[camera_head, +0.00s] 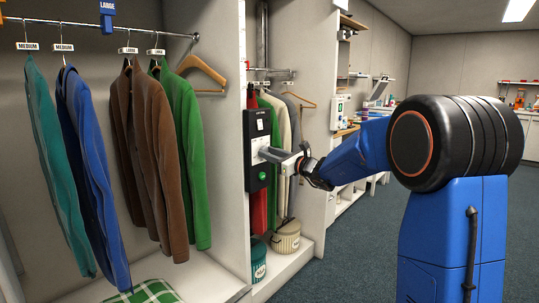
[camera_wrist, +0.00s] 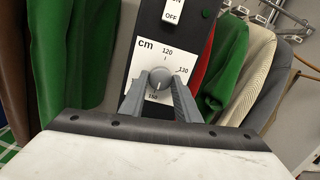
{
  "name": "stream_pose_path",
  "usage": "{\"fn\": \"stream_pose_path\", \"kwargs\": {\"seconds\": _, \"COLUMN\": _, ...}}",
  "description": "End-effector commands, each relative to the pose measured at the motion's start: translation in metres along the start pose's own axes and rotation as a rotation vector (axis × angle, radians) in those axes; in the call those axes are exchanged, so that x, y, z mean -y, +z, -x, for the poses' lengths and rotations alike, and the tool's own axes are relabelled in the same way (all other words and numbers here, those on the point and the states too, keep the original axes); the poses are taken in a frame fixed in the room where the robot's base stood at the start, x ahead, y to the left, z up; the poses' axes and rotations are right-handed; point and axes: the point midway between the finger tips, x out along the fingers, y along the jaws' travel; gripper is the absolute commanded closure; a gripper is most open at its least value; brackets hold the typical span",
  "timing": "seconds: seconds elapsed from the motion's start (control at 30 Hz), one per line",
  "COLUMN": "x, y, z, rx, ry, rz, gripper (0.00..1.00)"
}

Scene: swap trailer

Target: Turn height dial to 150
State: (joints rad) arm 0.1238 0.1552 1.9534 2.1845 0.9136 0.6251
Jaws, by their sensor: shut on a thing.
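In the head view my gripper (camera_head: 272,156) reaches the black control panel (camera_head: 257,125) from the right and covers most of the dial.
An on/off switch (camera_wrist: 174,8) sits above the dial. Jackets (camera_head: 150,150) hang left of the panel, with more garments (camera_head: 283,140) to its right. Two bins (camera_head: 286,238) stand below. Carpeted floor (camera_head: 350,235) is open at right.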

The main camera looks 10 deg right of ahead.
Motion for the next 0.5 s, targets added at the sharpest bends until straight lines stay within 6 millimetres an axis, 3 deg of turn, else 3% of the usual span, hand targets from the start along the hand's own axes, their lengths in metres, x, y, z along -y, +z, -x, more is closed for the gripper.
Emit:
{"fn": "stream_pose_path", "kwargs": {"seconds": 0.07, "x": 0.0001, "y": -0.0028, "z": 0.0006, "rx": -0.005, "ry": -0.001, "rz": -0.001, "gripper": 0.93}}
{"fn": "stream_pose_path", "kwargs": {"seconds": 0.1, "x": 0.0001, "y": -0.0028, "z": 0.0006, "rx": -0.005, "ry": -0.001, "rz": -0.001, "gripper": 0.69}}
{"fn": "stream_pose_path", "kwargs": {"seconds": 0.17, "x": 0.0001, "y": -0.0027, "z": 0.0006, "rx": -0.004, "ry": -0.001, "rz": -0.001, "gripper": 0.54}}
{"fn": "stream_pose_path", "kwargs": {"seconds": 0.5, "x": 0.0001, "y": -0.0009, "z": 0.0016, "rx": -0.001, "ry": 0.000, "rz": 0.001, "gripper": 0.52}}
